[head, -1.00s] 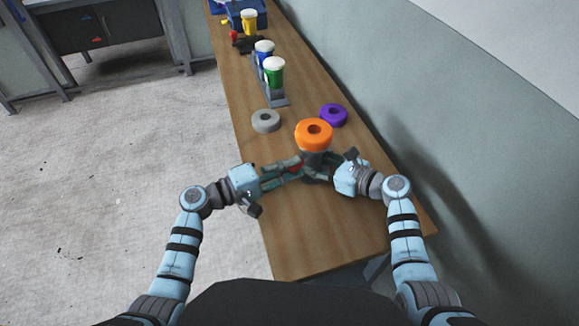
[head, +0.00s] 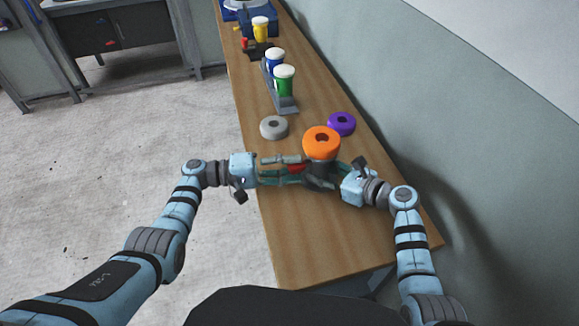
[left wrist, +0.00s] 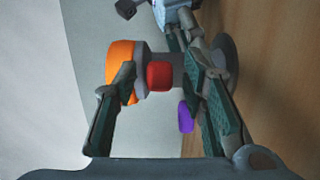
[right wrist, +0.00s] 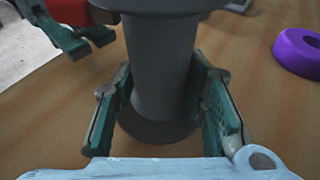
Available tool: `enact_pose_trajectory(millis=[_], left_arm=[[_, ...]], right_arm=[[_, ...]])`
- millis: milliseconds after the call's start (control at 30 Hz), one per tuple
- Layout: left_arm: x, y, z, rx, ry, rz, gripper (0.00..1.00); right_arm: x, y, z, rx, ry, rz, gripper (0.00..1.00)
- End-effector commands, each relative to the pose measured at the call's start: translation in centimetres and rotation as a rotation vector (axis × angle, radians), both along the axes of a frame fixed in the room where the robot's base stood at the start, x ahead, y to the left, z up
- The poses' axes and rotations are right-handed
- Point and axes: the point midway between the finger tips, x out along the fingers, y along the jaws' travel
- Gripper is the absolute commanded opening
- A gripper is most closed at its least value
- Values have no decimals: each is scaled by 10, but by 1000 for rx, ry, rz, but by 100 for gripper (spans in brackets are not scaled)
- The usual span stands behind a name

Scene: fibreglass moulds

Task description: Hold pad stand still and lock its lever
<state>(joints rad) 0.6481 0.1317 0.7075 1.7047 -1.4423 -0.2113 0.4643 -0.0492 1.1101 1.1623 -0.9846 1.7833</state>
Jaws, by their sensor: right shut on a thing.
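The pad stand (right wrist: 160,70) is a dark grey upright column on a round base, topped by an orange ring-shaped pad (head: 322,142). Its red lever (left wrist: 159,75) sticks out from the column on the side of my left gripper. My right gripper (right wrist: 163,95) is shut on the column, one finger on each side, below the wide upper part. My left gripper (head: 285,170) points level at the stand from the left. In the left wrist view its fingers are apart, with the lever between them and gaps visible. Contact with the lever cannot be told.
A grey ring (head: 274,127) and a purple ring (head: 341,124) lie behind the stand. Farther back stand green (head: 285,80) and blue (head: 275,60) capped cups on a grey rack, and a yellow cup (head: 260,28). The wall runs along the table's right. The near tabletop (head: 315,245) is clear.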

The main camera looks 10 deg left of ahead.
Motion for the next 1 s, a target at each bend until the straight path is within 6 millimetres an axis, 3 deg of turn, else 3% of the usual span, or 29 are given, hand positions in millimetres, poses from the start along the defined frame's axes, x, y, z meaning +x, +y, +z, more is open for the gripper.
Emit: enact_pose_trajectory(millis=[267, 700, 1000], left_arm=[[-1, 6, 0, 0, 0, 1, 38], [-25, 106, 0, 1, 0, 2, 38], [-28, 117, 0, 0, 0, 0, 38]], right_arm=[[0, -1, 0, -1, 0, -2, 23], [0, -1, 0, -1, 0, -2, 23], [0, 0, 0, -1, 0, -1, 23]])
